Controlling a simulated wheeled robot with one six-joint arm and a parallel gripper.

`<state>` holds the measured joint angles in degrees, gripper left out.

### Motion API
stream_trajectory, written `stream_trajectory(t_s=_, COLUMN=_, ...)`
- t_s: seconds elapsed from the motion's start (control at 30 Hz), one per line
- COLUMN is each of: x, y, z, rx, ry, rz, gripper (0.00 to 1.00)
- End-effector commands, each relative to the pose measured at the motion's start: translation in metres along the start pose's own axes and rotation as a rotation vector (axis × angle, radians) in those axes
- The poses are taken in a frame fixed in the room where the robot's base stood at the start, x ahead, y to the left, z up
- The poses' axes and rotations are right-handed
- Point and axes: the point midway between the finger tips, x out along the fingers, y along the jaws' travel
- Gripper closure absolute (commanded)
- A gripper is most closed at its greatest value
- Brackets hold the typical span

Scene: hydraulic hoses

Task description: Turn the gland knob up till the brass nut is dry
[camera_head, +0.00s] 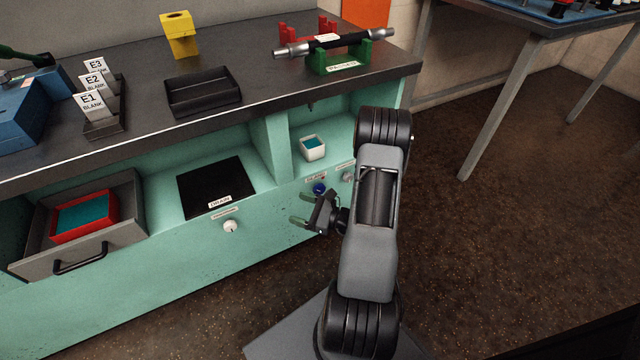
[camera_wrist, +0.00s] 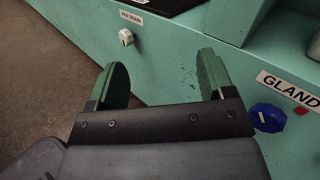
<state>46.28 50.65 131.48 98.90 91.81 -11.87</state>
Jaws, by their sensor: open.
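The gland knob (camera_head: 319,188) is a small blue knob on the green bench front. In the wrist view the blue knob (camera_wrist: 267,118), with a pale mark on its face, is at the right under a label reading GLAND. My gripper (camera_head: 303,210) is open and empty in front of the panel, just below and left of the knob. In the wrist view my gripper's green-padded fingers (camera_wrist: 160,68) are apart, with the knob outside and right of them, not touched. I cannot make out the brass nut in either view.
A white knob (camera_head: 231,226) is further left, below a black pan (camera_head: 217,187). Another pale knob (camera_head: 347,176) is close right of the blue one, beside my arm. A white cup (camera_head: 312,147) stands in the niche above. An open drawer (camera_head: 130,207) juts out at left.

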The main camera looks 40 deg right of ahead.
Motion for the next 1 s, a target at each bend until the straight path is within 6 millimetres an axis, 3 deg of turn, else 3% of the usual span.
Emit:
stream_trajectory(t_s=0.1, x=-0.037, y=-0.027, z=-0.031, rx=0.096, ry=0.013, rz=-0.298, gripper=0.25)
stream_trajectory(t_s=0.2, x=-0.065, y=-0.037, z=-0.053, rx=0.138, ry=0.033, rz=-0.485, gripper=0.25)
stream_trajectory(t_s=0.43, x=-0.101, y=-0.044, z=-0.082, rx=0.174, ry=0.071, rz=-0.709, gripper=0.25)
stream_trajectory(t_s=0.57, x=-0.098, y=-0.051, z=-0.089, rx=0.176, ry=0.078, rz=-0.737, gripper=0.25)
stream_trajectory(t_s=1.0, x=-0.038, y=-0.105, z=-0.1, rx=0.175, ry=0.076, rz=-0.737, gripper=0.25)
